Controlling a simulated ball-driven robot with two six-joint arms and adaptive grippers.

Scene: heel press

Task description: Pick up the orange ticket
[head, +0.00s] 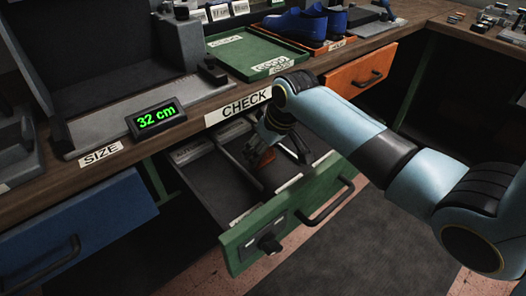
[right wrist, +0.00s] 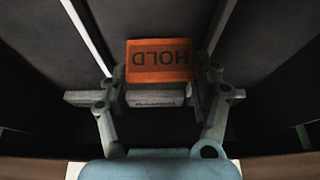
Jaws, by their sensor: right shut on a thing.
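The orange ticket (right wrist: 159,60), printed HOLD, is between the fingers of my right gripper (right wrist: 160,80) in the right wrist view; the lettering is upside down there. My right gripper is shut on the ticket. In the head view the gripper (head: 283,150) reaches down into the open green drawer (head: 285,215), and a small orange-red part of the ticket (head: 264,158) shows beside the fingers. Most of the ticket is hidden there by the gripper. I cannot tell whether the ticket touches the drawer floor. My left gripper is not in view.
The drawer has thin dividers and labelled compartments. Above it are the CHECK label (head: 245,106), a green tray (head: 255,52) and blue shoes (head: 297,24). A blue drawer (head: 75,235) is at left and an orange drawer (head: 360,72) at right. A display (head: 157,117) reads 32 cm.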

